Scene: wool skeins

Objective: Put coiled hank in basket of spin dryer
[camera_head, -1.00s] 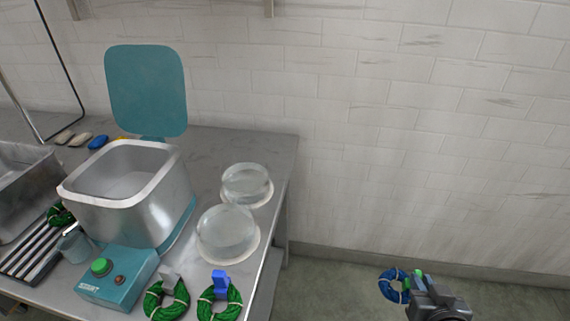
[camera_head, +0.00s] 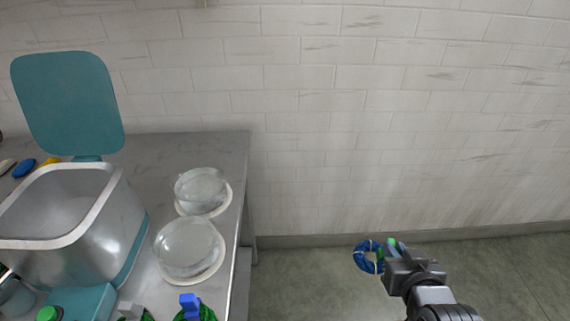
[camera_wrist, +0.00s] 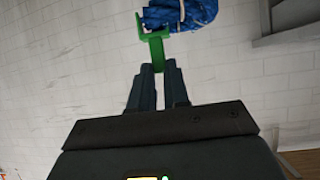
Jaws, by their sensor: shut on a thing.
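The coiled hank (camera_head: 363,258) is a blue ring of wool with a pale tie and a green tab. My gripper (camera_head: 391,250) is shut on the green tab (camera_wrist: 157,52), and the hank hangs clear over the floor, right of the table. The wrist view shows the blue wool (camera_wrist: 185,14) at its top edge, partly cut off. The spin dryer (camera_head: 80,235) stands on the table at the left, with its teal lid (camera_head: 68,103) raised. Its basket (camera_head: 50,205) is open at the top and looks empty.
Two clear domes on pale round bases, a far one (camera_head: 201,188) and a near one (camera_head: 188,248), stand between the dryer and the table's right edge. Green hanks with grey (camera_head: 130,310) and blue (camera_head: 190,303) tabs lie in front. The floor at right is clear.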

